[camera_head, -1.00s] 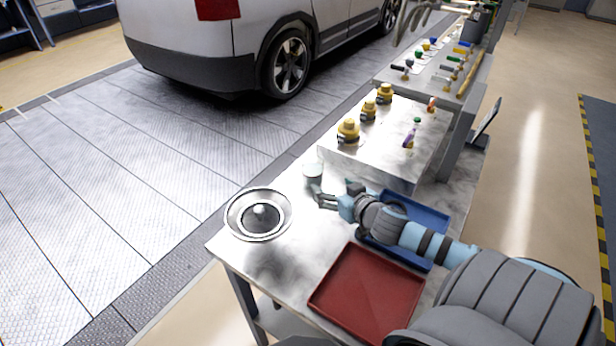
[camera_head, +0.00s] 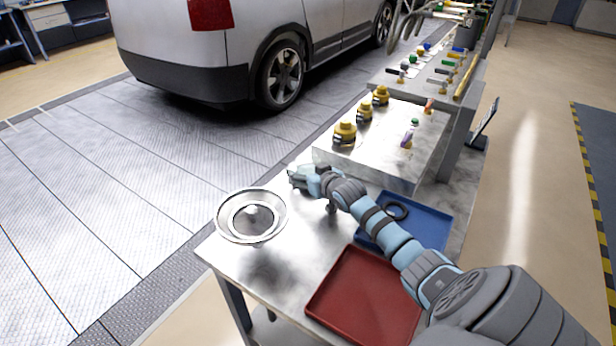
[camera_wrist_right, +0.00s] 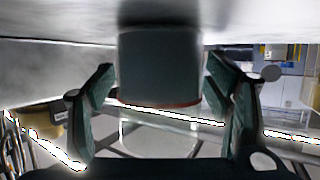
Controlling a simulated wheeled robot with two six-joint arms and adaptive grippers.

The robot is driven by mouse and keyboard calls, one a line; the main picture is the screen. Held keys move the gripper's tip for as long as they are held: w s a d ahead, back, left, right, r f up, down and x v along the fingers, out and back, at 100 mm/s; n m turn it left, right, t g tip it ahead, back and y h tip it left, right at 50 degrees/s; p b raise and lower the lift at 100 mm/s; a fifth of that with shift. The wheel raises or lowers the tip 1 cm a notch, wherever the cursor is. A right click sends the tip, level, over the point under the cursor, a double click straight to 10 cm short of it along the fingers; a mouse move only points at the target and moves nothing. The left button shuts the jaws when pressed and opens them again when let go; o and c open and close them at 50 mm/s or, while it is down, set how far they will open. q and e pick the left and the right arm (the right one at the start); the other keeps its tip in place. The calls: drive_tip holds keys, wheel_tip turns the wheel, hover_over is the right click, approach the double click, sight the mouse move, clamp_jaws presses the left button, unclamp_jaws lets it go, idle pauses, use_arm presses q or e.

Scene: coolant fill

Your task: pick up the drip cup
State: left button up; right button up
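The drip cup (camera_wrist_right: 160,65) is a dull grey-green cylinder with a reddish rim line, large in the right wrist view. My right gripper (camera_head: 301,179) is at the table's left edge, beside the raised shelf, and largely hides the cup in the head view. In the right wrist view the fingers of my right gripper (camera_wrist_right: 160,82) stand on either side of the cup, very near its walls. A thin gap seems to show on each side, so it looks open around the cup. My left gripper is not in view.
A metal funnel bowl (camera_head: 222,222) is at the table's left front. A red tray (camera_head: 362,296) lies in front, and a blue tray (camera_head: 428,226) with a black ring (camera_head: 397,211) lies under my right arm. A raised shelf (camera_head: 385,155) with yellow caps (camera_head: 344,132) stands behind.

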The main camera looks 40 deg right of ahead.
drive_tip(key=c, duration=1.2)
drive_tip(key=shift+r, duration=0.15)
drive_tip(key=shift+r, duration=0.45)
wheel_tip(320, 180, up, 19)
drive_tip(key=p, duration=0.4)
